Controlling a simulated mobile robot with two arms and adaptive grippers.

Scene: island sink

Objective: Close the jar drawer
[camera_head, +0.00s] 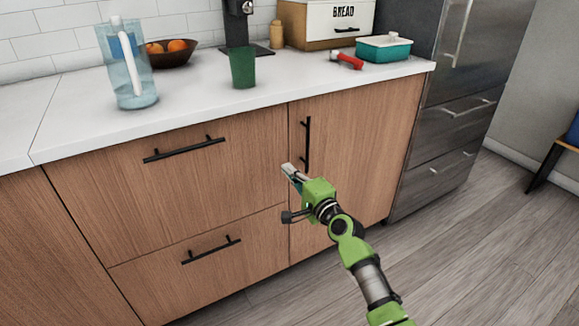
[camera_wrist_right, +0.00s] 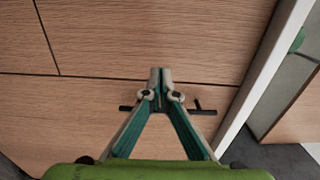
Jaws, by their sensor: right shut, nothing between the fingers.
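The cabinet front has a wide upper drawer (camera_head: 190,175) with a black bar handle (camera_head: 184,149) and a lower drawer (camera_head: 205,275) with a similar handle (camera_head: 212,250). To their right is a tall front (camera_head: 350,160) with a vertical black handle (camera_head: 306,145). All these fronts look flush; I cannot tell which is the jar drawer, and no jars show. My right gripper (camera_head: 290,171) is shut and empty, near the seam between the upper drawer and the tall front. In the right wrist view its fingertips (camera_wrist_right: 160,73) partly cover the tall front's handle (camera_wrist_right: 126,108). My left gripper is not in view.
The white counter (camera_head: 190,105) above holds a clear pitcher (camera_head: 138,85), a green cup (camera_head: 243,68), a fruit bowl (camera_head: 172,55), a teal container (camera_head: 384,49) and a bread box (camera_head: 338,20). A steel refrigerator (camera_head: 440,150) stands right. The floor (camera_head: 480,240) in front is clear.

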